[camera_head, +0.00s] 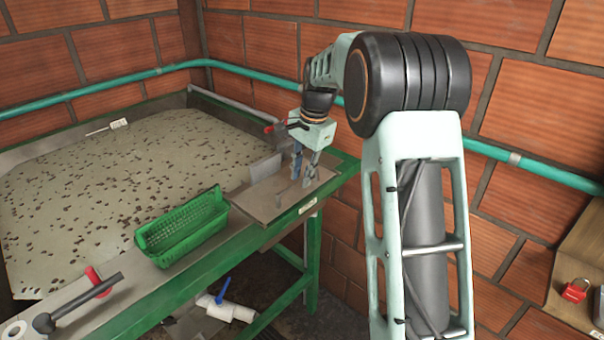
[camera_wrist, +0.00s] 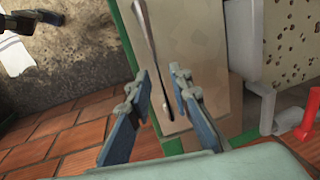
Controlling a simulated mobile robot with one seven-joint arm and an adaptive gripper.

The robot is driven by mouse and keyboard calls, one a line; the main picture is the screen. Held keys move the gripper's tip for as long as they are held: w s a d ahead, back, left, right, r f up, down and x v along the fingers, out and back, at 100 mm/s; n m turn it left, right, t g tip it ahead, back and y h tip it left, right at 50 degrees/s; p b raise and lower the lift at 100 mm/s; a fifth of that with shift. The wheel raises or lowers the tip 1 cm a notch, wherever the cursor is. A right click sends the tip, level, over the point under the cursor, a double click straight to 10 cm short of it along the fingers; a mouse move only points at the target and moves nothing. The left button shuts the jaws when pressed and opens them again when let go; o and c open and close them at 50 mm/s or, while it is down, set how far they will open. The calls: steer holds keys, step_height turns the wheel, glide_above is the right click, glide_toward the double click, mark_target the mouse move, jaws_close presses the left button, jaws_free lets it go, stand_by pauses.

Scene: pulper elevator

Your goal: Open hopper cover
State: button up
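A flat grey-brown plate, which looks like the hopper cover (camera_head: 262,207), lies level at the tank's near right corner in the head view. It also fills the upper middle of the wrist view (camera_wrist: 203,50). A slim metallic piece, perhaps its handle (camera_wrist: 146,28), runs along the plate there; a dark line continues below it between my fingers. My gripper (camera_head: 301,182) is over the right part of the plate, pointing down. In the wrist view my gripper (camera_wrist: 158,84) has its two fingers apart with nothing held between them. I cannot tell whether the fingertips touch the plate.
A green basket (camera_head: 183,228) sits on the ledge left of the plate. The wide tank (camera_head: 110,180) holds dark specks. A red-and-black lever (camera_head: 85,300) is at the near left. A brick wall (camera_head: 505,190) with a teal pipe (camera_head: 540,174) stands close behind and right.

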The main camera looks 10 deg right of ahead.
jaws_close()
steer(key=s+d+b, duration=0.3)
steer(key=s+d, duration=0.4)
steer(key=s, duration=0.2)
steer(key=shift+s+b, duration=0.35)
steer(key=shift+s, duration=0.05)
steer(key=shift+d, duration=0.1)
steer(key=shift+o, duration=2.1)
jaws_free()
